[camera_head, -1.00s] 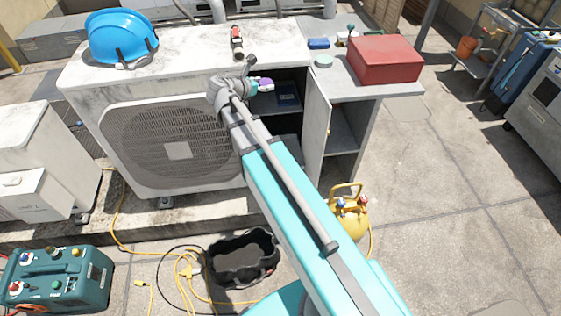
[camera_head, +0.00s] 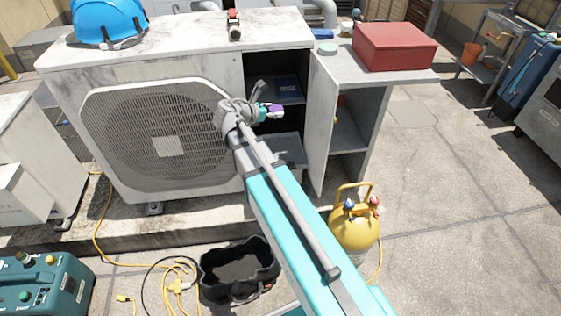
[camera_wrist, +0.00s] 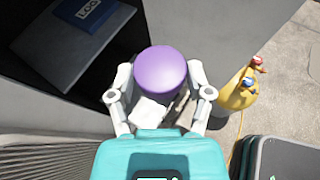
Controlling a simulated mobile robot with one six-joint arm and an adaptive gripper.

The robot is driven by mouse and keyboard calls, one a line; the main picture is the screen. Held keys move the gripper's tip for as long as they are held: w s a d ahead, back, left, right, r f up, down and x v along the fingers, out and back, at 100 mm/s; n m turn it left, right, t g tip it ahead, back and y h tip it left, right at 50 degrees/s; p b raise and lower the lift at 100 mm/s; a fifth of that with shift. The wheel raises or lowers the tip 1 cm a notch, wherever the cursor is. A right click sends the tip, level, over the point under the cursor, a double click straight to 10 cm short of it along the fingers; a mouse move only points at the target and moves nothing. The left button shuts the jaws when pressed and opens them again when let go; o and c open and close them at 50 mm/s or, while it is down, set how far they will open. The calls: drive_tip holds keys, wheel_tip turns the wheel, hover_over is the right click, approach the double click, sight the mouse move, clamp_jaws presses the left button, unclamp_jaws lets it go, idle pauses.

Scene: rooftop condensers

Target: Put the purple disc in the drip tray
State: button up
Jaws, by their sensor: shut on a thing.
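My gripper (camera_head: 268,110) is shut on the purple disc (camera_wrist: 160,68), which shows between its two fingers in the wrist view. In the head view the disc (camera_head: 276,110) is a small purple patch at the gripper's end, in front of the open bay of the condenser unit. My arm hides part of the bay. A grey flat surface (camera_head: 287,150) lies low in the bay; I cannot tell whether it is the drip tray. No other drip tray is clearly seen.
A shelf with a blue booklet (camera_head: 287,86) is in the bay. An open door panel (camera_head: 321,120) stands right of my gripper. A yellow cylinder (camera_head: 354,228) and a black tool bag (camera_head: 237,292) stand on the ground. A red box (camera_head: 394,47) sits on the right-hand top.

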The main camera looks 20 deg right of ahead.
wheel_tip(320, 180, down, 18)
drive_tip(key=s+d+m+g+b, duration=0.1)
drive_tip(key=s+d+b, duration=0.1)
drive_tip(key=b, duration=1.5)
drive_tip(key=shift+s+h, duration=0.3)
drive_tip(key=shift+d, duration=0.1)
drive_tip(key=b, duration=0.9)
hover_over(284, 153)
drive_tip(key=s, duration=0.1)
drive_tip(key=f, duration=0.9)
drive_tip(key=shift+a, duration=0.2)
drive_tip(key=shift+w+d+f+b, duration=0.2)
drive_tip(key=shift+w+f+b, duration=0.25)
drive_tip(key=shift+f+b, duration=0.25)
drive_tip(key=shift+s+f+b, duration=0.1)
drive_tip(key=shift+f+b, duration=1.2)
drive_tip(key=shift+f, duration=0.1)
